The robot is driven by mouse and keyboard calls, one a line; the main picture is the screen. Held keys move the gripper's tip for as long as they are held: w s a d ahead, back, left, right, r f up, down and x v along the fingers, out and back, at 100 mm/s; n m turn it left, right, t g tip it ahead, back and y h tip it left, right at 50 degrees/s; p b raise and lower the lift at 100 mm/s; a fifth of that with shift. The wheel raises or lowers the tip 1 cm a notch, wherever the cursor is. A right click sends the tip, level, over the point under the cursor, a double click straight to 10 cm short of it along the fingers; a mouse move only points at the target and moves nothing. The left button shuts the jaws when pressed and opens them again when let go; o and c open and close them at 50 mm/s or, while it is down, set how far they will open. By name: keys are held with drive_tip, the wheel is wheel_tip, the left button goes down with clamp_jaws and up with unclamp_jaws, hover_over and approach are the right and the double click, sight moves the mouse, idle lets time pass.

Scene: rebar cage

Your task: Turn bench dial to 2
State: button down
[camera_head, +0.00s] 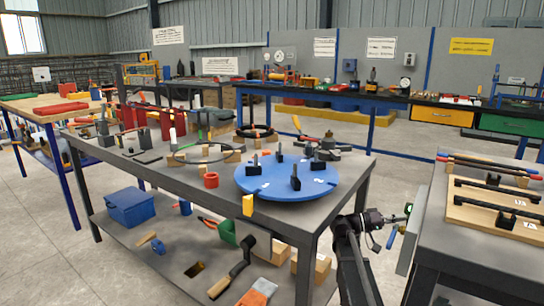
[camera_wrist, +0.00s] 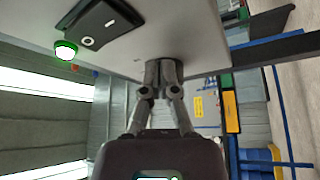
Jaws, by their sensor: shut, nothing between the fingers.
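My gripper (camera_head: 392,220) is between the middle bench and the right bench, in front of a grey panel (camera_head: 410,232) on the right bench's side. In the wrist view my gripper (camera_wrist: 163,75) is shut and empty, with its fingertips at the lower edge of the pale panel (camera_wrist: 190,30). That panel carries a black switch plate (camera_wrist: 98,28) with a white ring and a green-rimmed lamp (camera_wrist: 66,50). A blue round plate (camera_head: 268,185) with several black upright pieces and small white marks lies on the middle bench. I cannot make out a dial pointer or the numeral 2 for sure.
The right bench (camera_head: 435,250) holds boards with black bars. Concrete floor (camera_head: 400,160) is clear behind the gap.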

drive_tip(key=shift+w+d+r, duration=0.2)
drive_tip(key=shift+w, duration=0.15)
idle(0.7)
drive_tip(key=shift+w+d+f, duration=0.1)
drive_tip(key=shift+w+f, duration=0.05)
drive_tip(key=shift+f, duration=0.1)
idle(0.4)
drive_tip(key=shift+s+a+f, duration=0.2)
drive_tip(key=shift+s, duration=0.15)
idle(0.4)
drive_tip(key=shift+w+a, duration=0.1)
drive_tip(key=shift+a, duration=0.05)
drive_tip(key=shift+w+a, duration=0.55)
drive_tip(key=shift+a, duration=0.25)
drive_tip(key=shift+w+a, duration=0.5)
drive_tip(key=shift+a, duration=0.25)
drive_tip(key=shift+w+a, duration=0.55)
drive_tip(key=shift+a, duration=0.25)
